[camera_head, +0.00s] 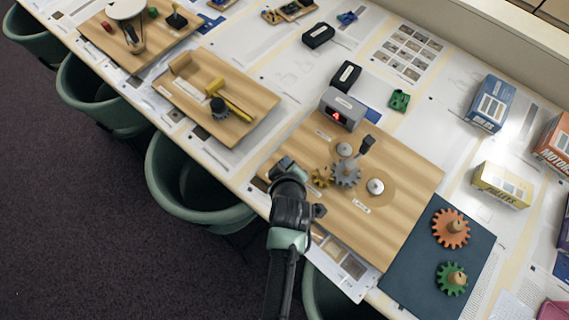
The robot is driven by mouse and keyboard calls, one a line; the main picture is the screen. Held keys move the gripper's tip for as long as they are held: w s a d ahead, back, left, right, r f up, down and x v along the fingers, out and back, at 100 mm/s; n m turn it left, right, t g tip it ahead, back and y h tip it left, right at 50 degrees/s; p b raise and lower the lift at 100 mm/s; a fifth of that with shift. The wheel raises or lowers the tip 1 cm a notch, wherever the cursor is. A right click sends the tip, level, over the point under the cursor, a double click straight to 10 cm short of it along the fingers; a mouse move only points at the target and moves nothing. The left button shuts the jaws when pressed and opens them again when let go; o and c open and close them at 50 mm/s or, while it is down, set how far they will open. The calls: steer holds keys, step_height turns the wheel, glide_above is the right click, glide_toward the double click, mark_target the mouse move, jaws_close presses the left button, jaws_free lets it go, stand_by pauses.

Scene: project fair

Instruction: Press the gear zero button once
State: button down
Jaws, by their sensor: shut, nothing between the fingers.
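A wooden gear board (408,175) lies on the table. A grey box (342,107) with a small red display stands at its back edge. On the board are a grey gear (346,174) with a dark upright handle (366,145), a small brass gear (320,178), and two pale round knobs, one behind the grey gear (345,149) and one to its right (376,186). I cannot tell which part is the gear zero button; the small labels are unreadable. My gripper (284,163) is shut and empty over the board's left corner, left of the brass gear, apart from the knobs.
A dark mat (408,266) at right holds an orange gear (451,229) and a green gear (451,279). A wooden tray (187,92) with a yellow hammer-like piece lies left. Boxes (491,103) stand at far right.

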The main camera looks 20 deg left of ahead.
stand_by(0.3)
steer(key=shift+f+b, duration=0.4)
steer(key=shift+f, duration=0.1)
steer(key=shift+f+b, duration=0.35)
steer(key=shift+f, duration=0.05)
stand_by(0.5)
stand_by(0.3)
steer(key=shift+r+p, duration=0.8)
steer(key=shift+r, duration=0.05)
step_height(320, 180, up, 5)
steer(key=p, duration=0.4)
steer(key=shift+r, duration=0.1)
stand_by(0.7)
